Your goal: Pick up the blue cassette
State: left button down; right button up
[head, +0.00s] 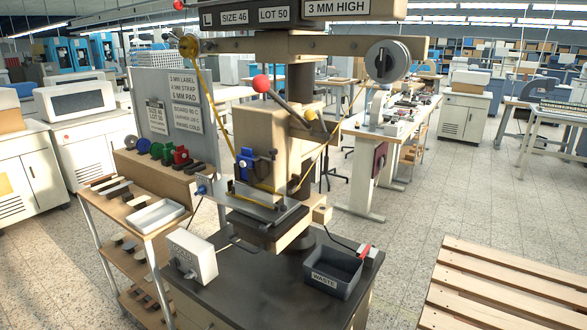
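A small blue block-like unit (246,160) sits upright on the front of the foil press (262,135), just above the press's flat metal plate (262,205). A round blue piece (143,146) stands on the wooden rack (160,170) at the left, in a row with a grey, a green (157,150) and a red piece (181,155). I cannot tell for sure which of the two blue things is the cassette. Neither of my grippers is in view, and nothing is seen touching either blue thing.
A white tray (138,222) lies on the side shelf. A white control box (190,256) and a dark waste bin (356,274) stand on the press's dark table (262,288). A red-ball lever (261,84) juts from the press. A wooden pallet (505,285) lies at the right; the floor (415,215) between is clear.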

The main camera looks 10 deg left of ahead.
aim_at(246, 155)
jog(key=j+z, duration=0.2)
jog(key=z, duration=0.2)
jog(key=i+j+z, duration=0.1)
jog(key=j+z, duration=0.15)
jog(key=z, duration=0.15)
jog(key=j+z, duration=0.2)
jog(key=z, duration=0.2)
jog(key=j+z, duration=0.2)
jog(key=z, duration=0.2)
